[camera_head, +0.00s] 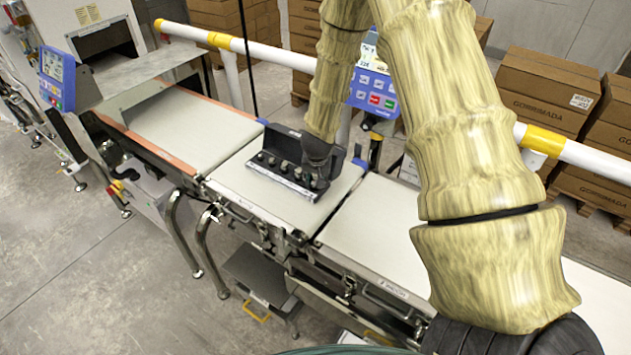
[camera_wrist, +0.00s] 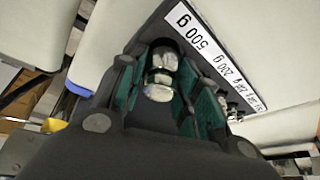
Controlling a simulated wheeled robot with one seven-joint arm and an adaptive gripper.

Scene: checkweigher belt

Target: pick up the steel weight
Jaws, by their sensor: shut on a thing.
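The steel weight (camera_wrist: 161,68) is a shiny knobbed cylinder in the wrist view, beside the "500 g" end of a white label strip (camera_wrist: 212,50). My gripper (camera_wrist: 158,88) is shut on it, with green-lined fingers on both sides. In the head view my gripper (camera_head: 318,165) is at the right end of an open black weight case (camera_head: 335,160) and hides the held weight there. Several smaller weights (camera_head: 270,162) stand in a row in the case to the left. I cannot tell whether the held weight is clear of its seat.
The case stands on the middle pale belt (camera_head: 240,190) of the checkweigher. Bare belt lies to either side. A white and yellow rail (camera_head: 270,52) and a blue control panel (camera_head: 372,88) stand behind. Cardboard boxes (camera_head: 545,90) are stacked at the back right.

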